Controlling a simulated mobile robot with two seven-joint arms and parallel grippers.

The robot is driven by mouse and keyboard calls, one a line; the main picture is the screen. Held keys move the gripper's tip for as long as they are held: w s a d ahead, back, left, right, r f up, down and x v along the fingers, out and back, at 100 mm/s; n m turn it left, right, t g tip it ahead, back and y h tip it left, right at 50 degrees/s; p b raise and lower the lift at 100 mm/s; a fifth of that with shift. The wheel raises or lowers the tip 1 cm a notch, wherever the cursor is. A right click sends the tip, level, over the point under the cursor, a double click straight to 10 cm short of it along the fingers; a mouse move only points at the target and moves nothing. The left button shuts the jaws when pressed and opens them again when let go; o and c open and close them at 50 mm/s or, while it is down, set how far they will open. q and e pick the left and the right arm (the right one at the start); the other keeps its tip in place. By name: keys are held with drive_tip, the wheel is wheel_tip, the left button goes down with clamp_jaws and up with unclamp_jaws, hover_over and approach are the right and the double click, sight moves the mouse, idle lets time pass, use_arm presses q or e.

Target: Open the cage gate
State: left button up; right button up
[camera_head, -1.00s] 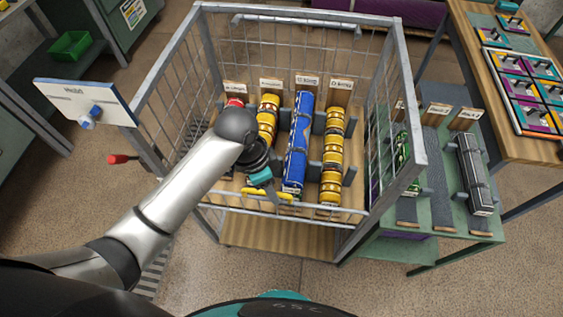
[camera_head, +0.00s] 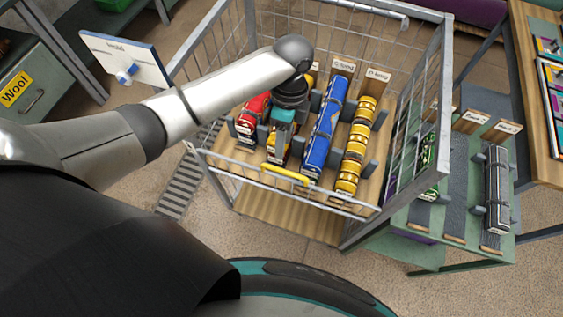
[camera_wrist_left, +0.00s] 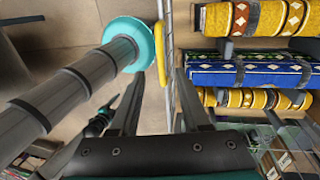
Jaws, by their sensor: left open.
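The wire cage (camera_head: 440,130) stands ahead, with a low wire gate (camera_head: 325,194) across its front side. The gate looks shut. A yellow handle (camera_head: 287,174) sits on the gate's top bar. My left gripper (camera_head: 281,158) reaches down at the front of the cage, close behind the handle in the head view. In the left wrist view the open left jaws (camera_wrist_left: 160,85) point at the yellow handle (camera_wrist_left: 160,55), which lies in line with the gap between the fingertips. I cannot tell whether they touch it. My right gripper is not in view.
Rolled rugs lie inside the cage: a red one (camera_head: 252,118), a blue one (camera_head: 324,128) and a yellow one (camera_head: 356,150) among them. A green stand (camera_head: 470,210) with a grey roll (camera_head: 497,190) is at right. A white sign (camera_head: 124,58) stands at left.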

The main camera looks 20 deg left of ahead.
sight(281, 169)
use_arm(q)
drive_tip(key=f, duration=0.3)
drive_tip(key=s+f, duration=0.1)
drive_tip(key=f, duration=0.1)
drive_tip(key=f+b, duration=0.1)
drive_tip(key=f, duration=0.2)
drive_tip(key=shift+s+f, duration=0.35)
clamp_jaws()
idle(1.0)
